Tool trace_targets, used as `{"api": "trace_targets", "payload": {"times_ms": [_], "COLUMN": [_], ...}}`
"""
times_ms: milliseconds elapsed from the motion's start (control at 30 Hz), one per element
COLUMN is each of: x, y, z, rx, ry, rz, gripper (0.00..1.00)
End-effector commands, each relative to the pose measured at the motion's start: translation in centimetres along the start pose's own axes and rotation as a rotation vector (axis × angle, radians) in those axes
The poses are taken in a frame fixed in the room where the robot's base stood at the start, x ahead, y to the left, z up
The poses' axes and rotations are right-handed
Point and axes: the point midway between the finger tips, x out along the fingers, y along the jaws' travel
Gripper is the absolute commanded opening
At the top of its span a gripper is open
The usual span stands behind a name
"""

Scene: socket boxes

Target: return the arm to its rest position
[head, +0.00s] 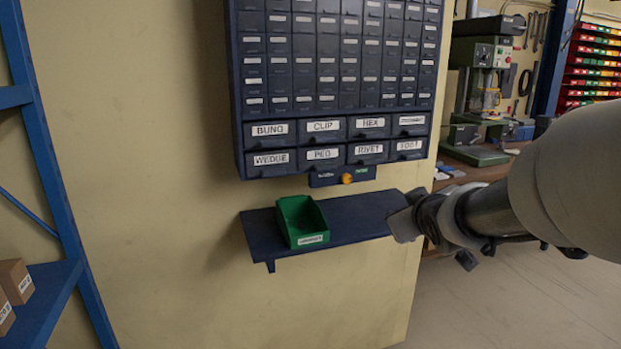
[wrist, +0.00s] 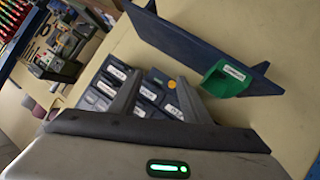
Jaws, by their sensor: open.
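My gripper (head: 404,220) hangs in the air at the right end of the shelf in the head view, with my arm reaching in from the right edge. In the wrist view its two fingers (wrist: 160,78) stand apart with nothing held between them. Drawer fronts of the cabinet show behind and between the fingers there. A green open bin (head: 302,221) sits on the dark blue shelf (head: 358,219), to the left of my gripper. The bin also shows in the wrist view (wrist: 226,80). Whether my gripper touches the shelf end cannot be told.
A wall cabinet of labelled drawers (head: 323,155) hangs above the shelf. A blue rack (head: 52,290) with boxes stands at the left. A green drill press (head: 482,90) stands on a bench at the back right. The floor at lower right is clear.

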Motion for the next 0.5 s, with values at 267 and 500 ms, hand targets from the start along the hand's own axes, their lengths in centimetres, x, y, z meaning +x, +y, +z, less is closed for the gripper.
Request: {"api": "trace_targets", "payload": {"times_ms": [267,500], "x": [-14.5,-22.6], "y": [-5.9,-11.0], "z": [6.8,11.2], "rx": [0.274,0.386], "ry": [-0.376,-0.573], "rz": [-0.091,-0.198], "gripper": [0.43,0.43]}}
